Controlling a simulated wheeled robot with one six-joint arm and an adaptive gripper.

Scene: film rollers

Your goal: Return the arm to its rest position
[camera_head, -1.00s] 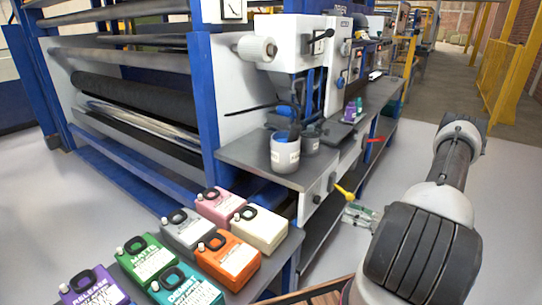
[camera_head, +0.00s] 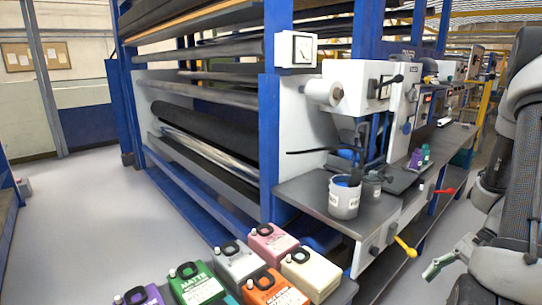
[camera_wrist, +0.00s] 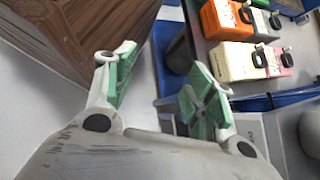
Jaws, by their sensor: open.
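My gripper (camera_wrist: 158,88) has green-padded fingers spread apart in the wrist view, with nothing between them. In the head view my gripper (camera_head: 440,266) shows partly at the lower right, beside my folded arm. It is apart from the machine's side table and from the row of coloured containers.
Several coloured containers, such as an orange one (camera_head: 272,289) and a cream one (camera_head: 309,272), stand at the bottom. A side table (camera_head: 300,190) on the roller machine carries a white pot (camera_head: 344,197). Yellow (camera_head: 405,247) and red (camera_head: 444,191) levers stick out. Floor at left (camera_head: 80,210) is clear.

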